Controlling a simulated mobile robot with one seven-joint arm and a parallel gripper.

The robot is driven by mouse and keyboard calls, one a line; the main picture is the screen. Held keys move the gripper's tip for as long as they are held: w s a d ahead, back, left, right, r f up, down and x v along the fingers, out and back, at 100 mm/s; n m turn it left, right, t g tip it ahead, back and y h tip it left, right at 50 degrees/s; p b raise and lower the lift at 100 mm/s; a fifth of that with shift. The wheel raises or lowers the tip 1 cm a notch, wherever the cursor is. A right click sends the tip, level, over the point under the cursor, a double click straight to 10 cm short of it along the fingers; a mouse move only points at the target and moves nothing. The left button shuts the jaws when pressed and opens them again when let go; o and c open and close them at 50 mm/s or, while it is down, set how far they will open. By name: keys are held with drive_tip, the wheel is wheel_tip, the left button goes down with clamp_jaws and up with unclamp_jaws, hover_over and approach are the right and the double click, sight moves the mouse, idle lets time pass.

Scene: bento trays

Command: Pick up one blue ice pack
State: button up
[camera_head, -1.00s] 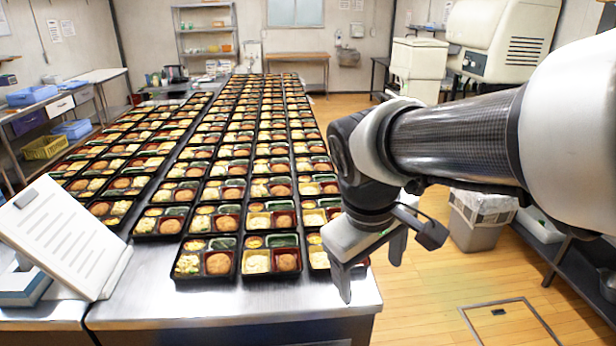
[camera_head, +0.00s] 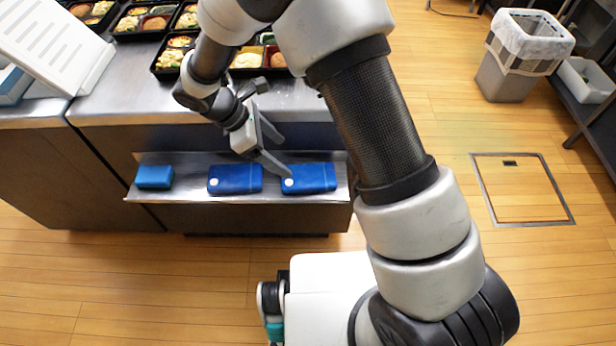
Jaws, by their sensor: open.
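Two blue ice packs lie on a metal shelf (camera_head: 205,196) on the front of the counter: a middle ice pack (camera_head: 240,180) and a right ice pack (camera_head: 312,178). Each has a small white round spot at its left end. A smaller, thicker blue block (camera_head: 154,177) lies at the shelf's left end. My gripper (camera_head: 284,156) is open and empty. Its fingers point down and right. One fingertip is close to the left end of the right ice pack; I cannot tell whether it touches.
Bento trays (camera_head: 142,20) stand on the steel counter (camera_head: 130,98) above the shelf. A white slanted stand (camera_head: 50,40) is at the left. A lined bin (camera_head: 520,55) stands at the right.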

sight(307, 175)
drive_tip(key=b+x, duration=0.3)
drive_tip(key=x, duration=0.9)
drive_tip(key=shift+d+f, duration=0.2)
drive_tip(key=shift+f, duration=0.05)
drive_tip(key=shift+c, duration=0.3)
drive_tip(key=c, duration=0.9)
drive_tip(key=shift+o, duration=0.2)
